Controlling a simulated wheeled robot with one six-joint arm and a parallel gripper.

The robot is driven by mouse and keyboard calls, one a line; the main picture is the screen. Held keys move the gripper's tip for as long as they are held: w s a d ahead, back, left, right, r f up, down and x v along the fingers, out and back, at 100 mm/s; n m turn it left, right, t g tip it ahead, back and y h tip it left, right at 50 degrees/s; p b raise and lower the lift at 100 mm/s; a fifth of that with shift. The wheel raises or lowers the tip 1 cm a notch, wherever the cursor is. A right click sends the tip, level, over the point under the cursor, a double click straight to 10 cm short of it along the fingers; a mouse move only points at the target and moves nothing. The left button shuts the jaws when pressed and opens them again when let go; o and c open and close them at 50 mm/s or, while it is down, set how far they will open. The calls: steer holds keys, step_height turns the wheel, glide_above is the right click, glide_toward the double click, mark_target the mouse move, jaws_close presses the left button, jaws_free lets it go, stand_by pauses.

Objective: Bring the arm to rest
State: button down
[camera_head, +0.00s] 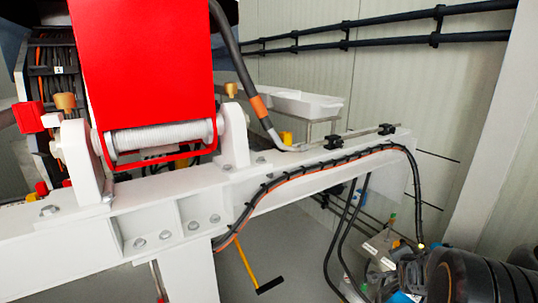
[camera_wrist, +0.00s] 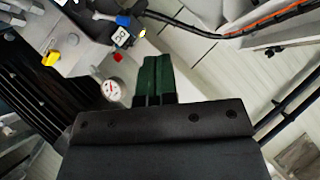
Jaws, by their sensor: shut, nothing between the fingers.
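My gripper (camera_wrist: 154,78) shows in the wrist view as two dark green fingers beyond a black housing. The fingers are together with nothing between them. They point toward pump equipment, and no contact with anything shows. I cannot make out my gripper in the head view.
A white steel beam (camera_head: 180,215) crosses the head view, with a red panel (camera_head: 143,60) above it. Black cables (camera_head: 345,205) hang at its right end. Dark pipes (camera_head: 390,28) run along the wall. In the wrist view, a round gauge (camera_wrist: 112,89) is just left of the fingers.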

steer(key=s+a+r+n+g+y+p, duration=0.1)
steer(key=s+a+r+n+y+p, duration=0.1)
steer(key=a+r+n+p, duration=0.4)
steer(key=s+a+r+n+g+y+p, duration=0.1)
steer(key=s+a+r+g+p, duration=0.15)
steer(key=a+r, duration=0.65)
steer(key=s+a+r+n+g+y+p, duration=0.3)
steer(key=s+a+r+n+p, duration=0.5)
steer(key=s+a, duration=0.3)
steer(key=shift+s+a+r+p, duration=0.2)
steer(key=shift+s+r+p, duration=0.2)
steer(key=shift+s+r, duration=0.35)
steer(key=shift+s+d+f+g, duration=0.1)
steer(key=shift+f+g, duration=0.05)
steer(key=shift+g, duration=0.1)
